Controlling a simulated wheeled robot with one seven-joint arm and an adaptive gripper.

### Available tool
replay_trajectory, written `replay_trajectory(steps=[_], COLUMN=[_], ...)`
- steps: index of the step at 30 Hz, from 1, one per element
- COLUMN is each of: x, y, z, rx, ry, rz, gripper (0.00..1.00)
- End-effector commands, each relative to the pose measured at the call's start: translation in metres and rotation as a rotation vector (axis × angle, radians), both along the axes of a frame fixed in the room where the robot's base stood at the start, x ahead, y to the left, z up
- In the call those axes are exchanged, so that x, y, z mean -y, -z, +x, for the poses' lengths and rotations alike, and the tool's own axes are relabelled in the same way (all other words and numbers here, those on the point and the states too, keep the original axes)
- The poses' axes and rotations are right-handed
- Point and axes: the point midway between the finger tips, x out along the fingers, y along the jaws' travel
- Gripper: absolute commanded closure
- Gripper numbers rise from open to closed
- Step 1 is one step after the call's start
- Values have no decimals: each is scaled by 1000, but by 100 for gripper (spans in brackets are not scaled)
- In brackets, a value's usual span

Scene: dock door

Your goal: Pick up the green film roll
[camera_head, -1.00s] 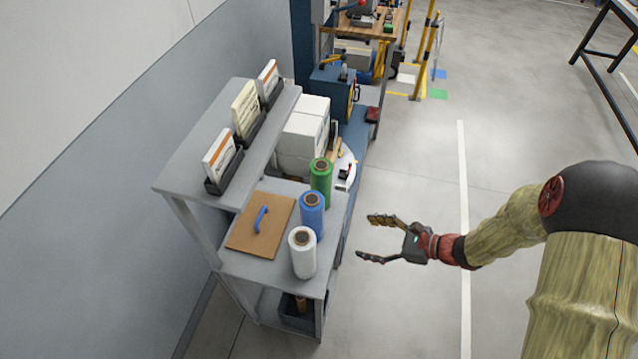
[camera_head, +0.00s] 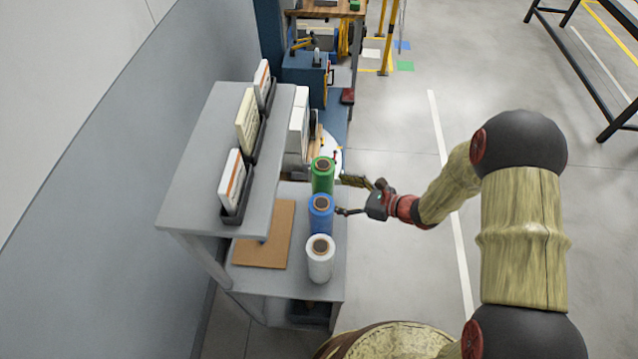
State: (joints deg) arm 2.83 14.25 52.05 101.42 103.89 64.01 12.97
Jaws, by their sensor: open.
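The green film roll (camera_head: 323,180) stands upright on the lower shelf of a grey bench, at the far end of a row of three rolls. The blue roll (camera_head: 320,222) stands in front of it, and the white roll (camera_head: 320,262) is nearest. My gripper (camera_head: 344,196) is open and empty, to the right of the green and blue rolls. One finger is beside the green roll and the other is close to the blue roll. I cannot tell whether either finger touches a roll.
The grey upper shelf (camera_head: 198,150) overhangs at the left and carries several boxes in dark trays. A brown board (camera_head: 265,245) lies left of the rolls. White boxes (camera_head: 298,125) stand behind.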

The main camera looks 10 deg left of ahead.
Motion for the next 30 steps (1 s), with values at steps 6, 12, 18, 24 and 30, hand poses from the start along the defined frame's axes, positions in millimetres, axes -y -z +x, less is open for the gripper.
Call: replay_trajectory(steps=[6, 12, 18, 24, 30], x=[-21, -45, -52, -51, -51], y=[11, 22, 24, 24, 24], z=[7, 17, 20, 20, 20], rx=[0, 0, 1, 1, 1], ry=[-4, -4, -2, 0, -1], rz=[0, -1, -1, 0, 0], gripper=[26, 26, 26, 29, 41])
